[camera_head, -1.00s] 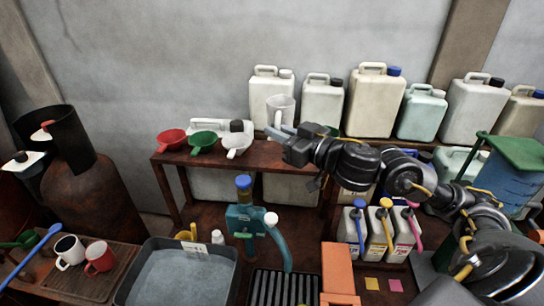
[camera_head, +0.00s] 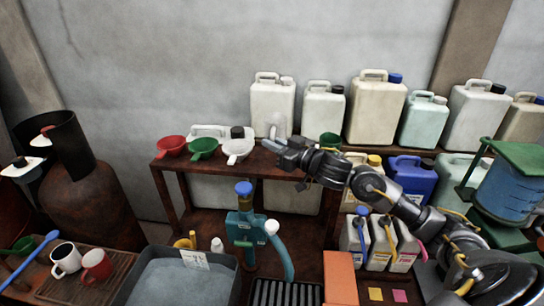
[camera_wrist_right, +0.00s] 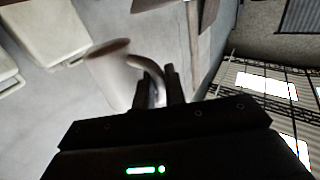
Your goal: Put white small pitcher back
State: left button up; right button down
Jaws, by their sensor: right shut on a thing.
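The white small pitcher (camera_head: 277,122) is at the back of the rusty brown shelf, in front of a white jerrycan. My right gripper (camera_head: 272,146) is at its near side and partly hides it. In the right wrist view the pitcher (camera_wrist_right: 106,72) is tilted in the picture, and its curved handle is between the closed fingers (camera_wrist_right: 160,88). I cannot tell whether the pitcher's base touches the shelf. My left gripper is not in view.
A red funnel (camera_head: 171,145), a green funnel (camera_head: 203,147) and a white funnel (camera_head: 238,149) are left of the pitcher on the shelf (camera_head: 200,168). A green cup (camera_head: 329,141) is right of it. Several jerrycans, one white (camera_head: 271,100), stand behind.

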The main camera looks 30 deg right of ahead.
jog(key=w+f, duration=0.1)
jog(key=f, duration=0.1)
jog(key=w+d+f, duration=0.1)
jog(key=w, duration=0.1)
jog(key=shift+d+f+p, duration=0.1)
jog(key=shift+f+p, duration=0.25)
jog(key=shift+p, duration=0.05)
notch_tip(320, 180, down, 3)
jog(key=shift+r+p, duration=0.1)
jog(key=shift+p, duration=0.75)
jog(key=shift+d+f, duration=0.1)
jog(key=shift+f, duration=0.15)
jog(key=shift+f, duration=0.15)
jog(key=c, duration=1.5)
grip_release()
jog(key=shift+o, duration=0.2)
